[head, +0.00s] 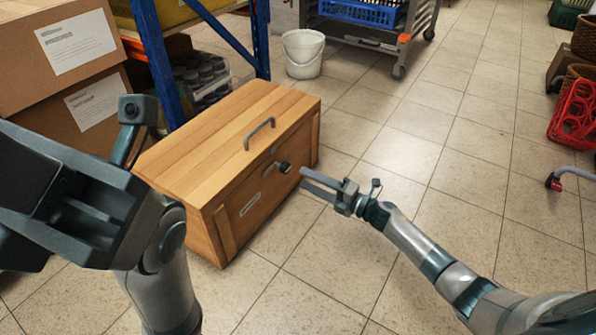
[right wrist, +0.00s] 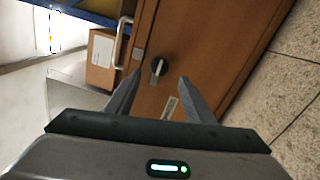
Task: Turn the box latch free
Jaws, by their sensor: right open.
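The wooden box (head: 225,140) stands on the tiled floor with its lid down. Its latch (head: 284,167) is a dark round knob high on the front panel, near a small metal plate. In the right wrist view the latch (right wrist: 159,66) shows a pale bar across its dark face, ahead of and between my fingertips. My right gripper (head: 302,177) is open and empty, pointing at the latch with a small gap; it also shows in the right wrist view (right wrist: 161,77). My left gripper (head: 75,205) is raised at the left, close to the camera; its jaw opening is unclear.
A metal handle (head: 259,133) sits on the box lid. Cardboard boxes (head: 70,50) and a blue rack post (head: 160,65) stand behind at the left. A white bucket (head: 303,54) and a cart (head: 400,40) are farther back.

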